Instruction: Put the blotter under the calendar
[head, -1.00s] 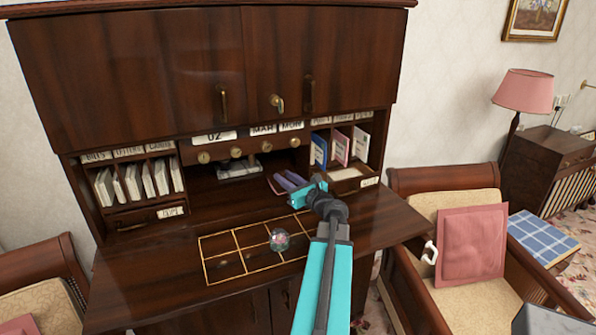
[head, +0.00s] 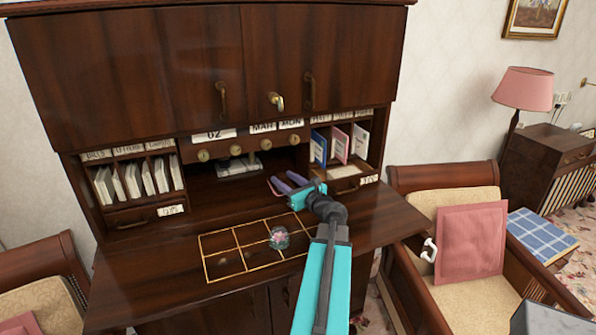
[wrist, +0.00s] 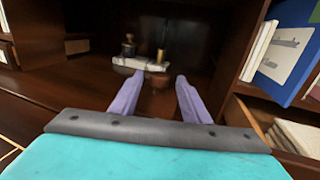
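The calendar shows as cards reading 02 (head: 214,135), MAR (head: 263,128) and MON (head: 291,124) above a row of small knobbed drawers. Below them, in the desk's dark central recess, is a pale stand (head: 238,166). In the wrist view, the stand (wrist: 128,64) bears a dark bottle-like piece. A small reddish-brown item with a brass knob (wrist: 161,56), possibly the blotter, is at its right end; I cannot be sure. My gripper (head: 283,182) is in front of the recess, right of the stand. Its purple fingers (wrist: 157,90) are open and empty, pointing toward the stand.
Right pigeonholes hold blue and pink booklets (head: 341,146), near my gripper. A small drawer (head: 347,186) is below them. Left pigeonholes hold envelopes (head: 133,181). A glass paperweight (head: 279,238) sits on the gold grid. The desktop's left side (head: 150,270) is clear.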

